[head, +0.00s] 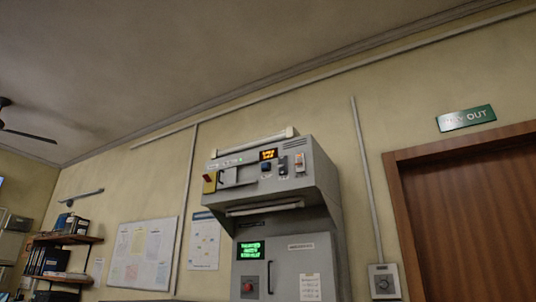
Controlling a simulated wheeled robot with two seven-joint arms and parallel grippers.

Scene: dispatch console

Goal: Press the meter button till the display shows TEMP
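A grey dispatch console (322,215) stands against the wall right of centre. On its upper panel is a small display (268,154) with amber characters, too small to read. A dark blue button (266,167) sits just below that display; I cannot tell for sure that it is the meter button. A lower screen (250,250) shows several lines of green text that I cannot read. A red button (247,288) is under it. Neither of my grippers is in view.
A brown door (470,220) with a green sign (466,118) above is at the right. A wall box with a dial (384,281) sits between console and door. A notice board (143,253) and shelves with binders (62,240) are at the left.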

